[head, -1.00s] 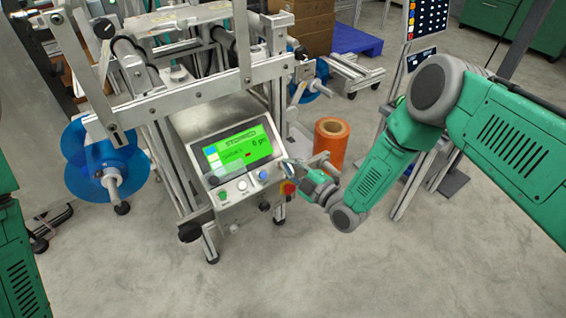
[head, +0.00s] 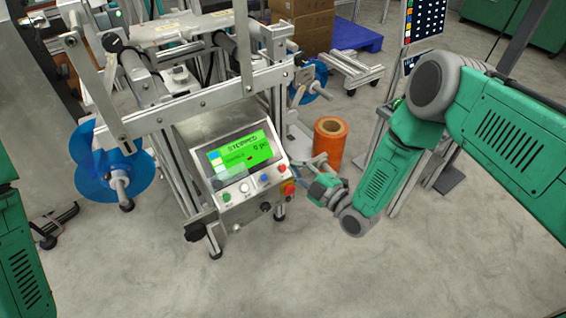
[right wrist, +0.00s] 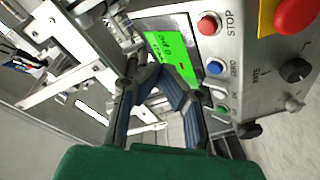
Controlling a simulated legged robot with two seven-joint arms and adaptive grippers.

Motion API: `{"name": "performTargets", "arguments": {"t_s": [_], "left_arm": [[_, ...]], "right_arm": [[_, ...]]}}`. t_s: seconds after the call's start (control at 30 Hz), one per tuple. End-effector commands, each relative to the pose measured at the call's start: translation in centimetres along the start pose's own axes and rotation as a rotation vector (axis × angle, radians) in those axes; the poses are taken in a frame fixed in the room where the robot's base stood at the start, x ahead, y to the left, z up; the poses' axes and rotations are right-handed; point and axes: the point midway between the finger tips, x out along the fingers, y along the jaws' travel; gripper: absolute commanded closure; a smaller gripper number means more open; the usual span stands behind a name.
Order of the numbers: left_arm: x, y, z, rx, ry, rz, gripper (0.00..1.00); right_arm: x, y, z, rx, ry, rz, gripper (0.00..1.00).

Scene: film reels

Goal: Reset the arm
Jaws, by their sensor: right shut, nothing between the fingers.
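My right gripper (head: 303,181) is shut and empty, just right of the control panel (head: 234,197) of the film machine. In the right wrist view its dark fingers (right wrist: 160,75) come together in front of the green screen (right wrist: 172,50) and the panel buttons. Whether the tips touch the panel cannot be told. The green screen (head: 240,152) reads "STOPPED". My right arm reaches in from the right, bent at the elbow. Only green links of my left arm show at the left edge; the left gripper is out of view.
A red stop knob (head: 288,187) sits at the panel's right corner. An orange film roll (head: 330,141) stands behind my right gripper. Blue reels flank the machine, one at the left (head: 112,170). A stand with a colored chart is behind my right arm. The front floor is clear.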

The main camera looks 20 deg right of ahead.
Motion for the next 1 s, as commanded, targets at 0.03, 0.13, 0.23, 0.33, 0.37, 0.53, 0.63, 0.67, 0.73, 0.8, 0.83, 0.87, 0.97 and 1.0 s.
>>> {"name": "performTargets", "arguments": {"t_s": [0.03, 0.13, 0.23, 0.33, 0.37, 0.53, 0.63, 0.67, 0.73, 0.8, 0.83, 0.87, 0.97, 1.0], "left_arm": [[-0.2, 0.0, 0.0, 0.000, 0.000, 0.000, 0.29], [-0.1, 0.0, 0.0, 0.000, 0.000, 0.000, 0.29], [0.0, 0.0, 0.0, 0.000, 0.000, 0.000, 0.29], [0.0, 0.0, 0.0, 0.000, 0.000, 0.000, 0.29], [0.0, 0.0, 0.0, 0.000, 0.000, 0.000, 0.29], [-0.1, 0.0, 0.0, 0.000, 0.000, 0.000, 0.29], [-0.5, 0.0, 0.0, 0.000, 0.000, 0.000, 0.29], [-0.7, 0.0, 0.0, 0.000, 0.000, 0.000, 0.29], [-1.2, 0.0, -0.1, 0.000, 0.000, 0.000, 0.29], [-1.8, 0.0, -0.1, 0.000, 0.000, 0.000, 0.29], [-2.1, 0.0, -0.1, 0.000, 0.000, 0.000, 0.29], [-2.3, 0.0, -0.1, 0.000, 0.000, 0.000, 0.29], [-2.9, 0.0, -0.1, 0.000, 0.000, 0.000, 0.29], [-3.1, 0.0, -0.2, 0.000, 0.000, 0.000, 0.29]], "right_arm": [[-0.1, 0.1, -0.1, 0.000, 0.000, -0.001, 1.00], [-0.1, 0.0, 0.0, 0.000, 0.000, 0.000, 1.00], [-0.1, 0.0, 0.0, 0.000, 0.000, 0.000, 1.00], [-0.1, 0.0, 0.0, 0.000, 0.000, 0.000, 1.00], [-0.1, 0.0, 0.0, 0.000, 0.000, 0.000, 1.00], [-0.2, -0.2, -0.1, 0.010, -0.006, -0.010, 1.00], [-1.3, -1.6, -0.3, 0.101, -0.068, -0.086, 1.00], [-2.0, -2.3, -0.4, 0.151, -0.106, -0.127, 1.00], [-4.7, -4.5, -0.6, 0.306, -0.242, -0.248, 1.00], [-9.1, -6.6, -0.7, 0.486, -0.441, -0.369, 1.00], [-11.3, -7.3, -0.7, 0.557, -0.536, -0.409, 1.00], [-13.5, -7.8, -0.8, 0.624, -0.633, -0.441, 1.00], [-20.9, -8.5, -1.3, 0.805, -0.944, -0.491, 1.00], [-23.6, -8.4, -1.6, 0.859, -1.057, -0.491, 1.00]]}}
